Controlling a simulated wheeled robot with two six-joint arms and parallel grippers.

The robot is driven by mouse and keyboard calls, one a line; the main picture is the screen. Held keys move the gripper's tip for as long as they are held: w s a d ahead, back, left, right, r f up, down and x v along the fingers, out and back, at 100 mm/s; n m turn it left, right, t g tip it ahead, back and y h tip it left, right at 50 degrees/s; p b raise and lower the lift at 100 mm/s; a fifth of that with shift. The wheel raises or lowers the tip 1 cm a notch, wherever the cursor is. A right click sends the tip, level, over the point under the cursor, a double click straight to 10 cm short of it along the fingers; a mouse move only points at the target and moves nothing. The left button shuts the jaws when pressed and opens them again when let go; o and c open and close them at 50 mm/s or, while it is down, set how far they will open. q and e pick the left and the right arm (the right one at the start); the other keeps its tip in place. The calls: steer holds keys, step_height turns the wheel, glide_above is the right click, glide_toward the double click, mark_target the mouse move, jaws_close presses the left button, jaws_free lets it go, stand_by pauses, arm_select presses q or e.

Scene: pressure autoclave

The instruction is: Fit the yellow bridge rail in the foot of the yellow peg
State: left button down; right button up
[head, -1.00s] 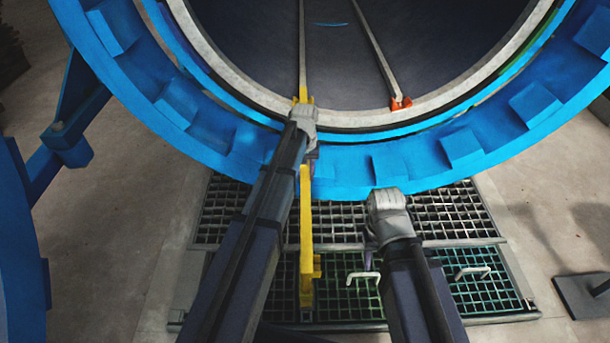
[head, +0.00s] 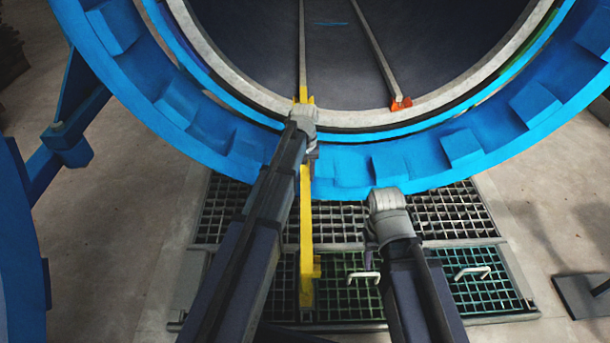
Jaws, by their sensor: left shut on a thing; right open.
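The yellow bridge rail (head: 306,215) is a long narrow bar running from the floor grating up to the autoclave's mouth, with a bracket at its near end. My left gripper (head: 303,118) is shut on the rail near its far end and covers part of it. Yellow pieces (head: 304,97) show just beyond the gripper at the end of the left inner rail. I cannot tell there which part is the rail's tip and which the peg's foot, or whether they are seated. My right gripper (head: 387,198) is open and empty below the blue ring, right of the rail.
The blue toothed ring (head: 345,175) surrounds the dark chamber. An orange fitting (head: 401,104) sits at the foot of the right inner rail (head: 375,45). The floor grating (head: 455,215) has white handles (head: 472,272). Concrete floor lies open on both sides; a dark plate (head: 590,298) is at right.

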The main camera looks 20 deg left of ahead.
arm_select(q)
steer(key=shift+f+b, duration=1.15)
steer(key=shift+b, duration=0.05)
stand_by(0.3)
steer(key=shift+r+p, duration=0.25)
steer(key=shift+p, duration=0.05)
stand_by(0.4)
steer(key=shift+r+p, duration=1.15)
steer(key=shift+r, duration=0.05)
steer(key=shift+f+b, duration=1.5)
stand_by(1.7)
steer(key=shift+r, duration=0.25)
stand_by(0.3)
